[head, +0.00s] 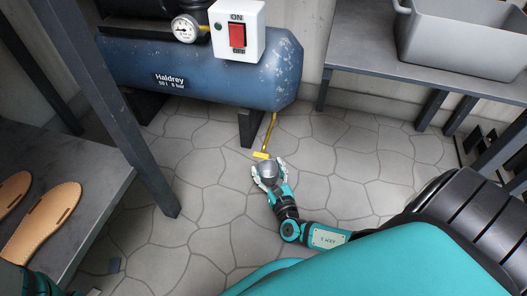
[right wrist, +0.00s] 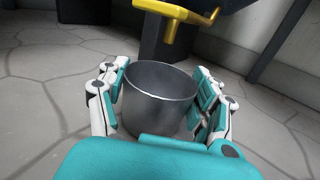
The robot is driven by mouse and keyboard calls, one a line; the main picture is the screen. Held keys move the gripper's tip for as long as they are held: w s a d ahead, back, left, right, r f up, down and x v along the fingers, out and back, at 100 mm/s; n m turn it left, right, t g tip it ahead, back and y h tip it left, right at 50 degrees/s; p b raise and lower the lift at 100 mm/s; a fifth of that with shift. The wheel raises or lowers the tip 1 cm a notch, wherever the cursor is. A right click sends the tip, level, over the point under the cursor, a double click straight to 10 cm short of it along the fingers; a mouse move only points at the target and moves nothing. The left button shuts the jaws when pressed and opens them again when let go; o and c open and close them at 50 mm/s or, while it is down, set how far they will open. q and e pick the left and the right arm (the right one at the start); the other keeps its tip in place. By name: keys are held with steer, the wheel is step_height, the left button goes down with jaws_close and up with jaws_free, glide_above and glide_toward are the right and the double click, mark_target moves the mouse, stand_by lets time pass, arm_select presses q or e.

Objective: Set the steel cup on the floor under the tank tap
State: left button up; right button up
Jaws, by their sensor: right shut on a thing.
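The steel cup (head: 268,169) is upright and empty inside as far as I see, low over the floor; I cannot tell if its base touches it. My right gripper (head: 268,175) is shut on the cup, one finger on each side, as the right wrist view shows with the cup (right wrist: 160,98) between the fingers. The yellow tank tap (head: 261,155) hangs on a bent yellow pipe from the blue tank (head: 200,72). In the right wrist view the tap (right wrist: 178,16) is just beyond the cup's far rim, slightly right. My left gripper is not in view.
A bench with a grey bin (head: 465,40) stands right. A table with sandal soles (head: 45,222) stands left. Floor around the cup is clear.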

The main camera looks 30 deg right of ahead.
mark_target(264, 165)
steer(key=w+b, duration=0.2)
steer(key=w+d+f+b, duration=0.1)
steer(key=w, duration=0.1)
steer(key=shift+f, duration=0.1)
steer(key=shift+s+f+b, duration=0.1)
steer(key=shift+b, duration=0.25)
steer(key=o, duration=1.2)
